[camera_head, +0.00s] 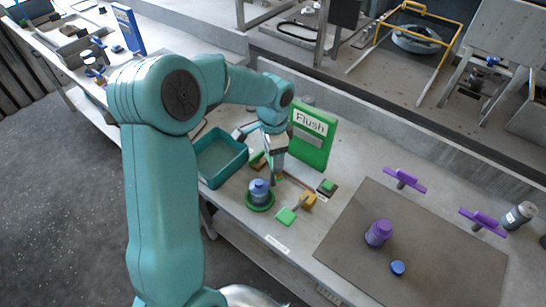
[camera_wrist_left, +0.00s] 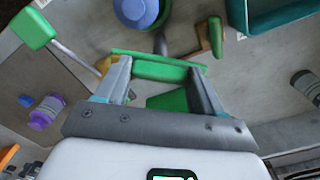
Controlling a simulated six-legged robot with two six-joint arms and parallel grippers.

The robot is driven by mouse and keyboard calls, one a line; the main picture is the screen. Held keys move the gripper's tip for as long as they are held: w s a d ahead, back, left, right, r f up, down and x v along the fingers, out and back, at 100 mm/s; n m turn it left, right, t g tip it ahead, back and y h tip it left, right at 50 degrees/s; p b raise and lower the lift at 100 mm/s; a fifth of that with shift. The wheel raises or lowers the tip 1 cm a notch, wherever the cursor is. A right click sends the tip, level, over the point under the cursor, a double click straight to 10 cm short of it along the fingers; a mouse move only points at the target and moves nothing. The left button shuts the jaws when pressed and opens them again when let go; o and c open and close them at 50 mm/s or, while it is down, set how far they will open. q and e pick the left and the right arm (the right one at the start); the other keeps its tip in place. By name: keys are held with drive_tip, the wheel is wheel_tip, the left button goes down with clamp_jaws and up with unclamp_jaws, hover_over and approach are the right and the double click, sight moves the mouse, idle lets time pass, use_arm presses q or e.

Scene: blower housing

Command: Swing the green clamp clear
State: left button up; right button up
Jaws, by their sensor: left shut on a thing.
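My left gripper (camera_head: 277,176) is shut on a green bar, part of the green clamp (camera_wrist_left: 158,70). The bar spans between its two fingertips in the left wrist view. In the head view the gripper hides most of this clamp. A blue-topped jar (camera_head: 259,187) stands on a round green base (camera_head: 262,207) just in front of the gripper. It also shows at the top of the left wrist view (camera_wrist_left: 138,9). A flat green pad (camera_head: 287,216) with a rod runs to an orange block (camera_head: 309,200) beside it. My right gripper is not in view.
A teal tray (camera_head: 208,180) lies left of the gripper. A green "Flush" sign (camera_head: 312,143) stands close behind it. A dark mat (camera_head: 345,235) to the right holds a purple jar (camera_head: 378,233) and a blue cap (camera_head: 398,268). Purple T-shaped handles (camera_head: 404,180) stand at the mat's far side.

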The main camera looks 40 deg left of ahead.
use_arm(q)
drive_tip(key=n+b, duration=0.1)
drive_tip(key=n, duration=0.2)
drive_tip(key=shift+w+r+n, duration=0.1)
drive_tip(key=shift+w+n, duration=0.05)
drive_tip(key=shift+n, duration=0.15)
drive_tip(key=shift+r+n+b, duration=0.1)
drive_tip(key=shift+n+b, duration=0.5)
drive_tip(key=shift+n, duration=0.9)
drive_tip(key=o, duration=1)
drive_tip(key=shift+o, duration=0.2)
wheel_tip(320, 180, up, 16)
drive_tip(key=shift+r+p, duration=0.15)
drive_tip(key=shift+p, duration=0.25)
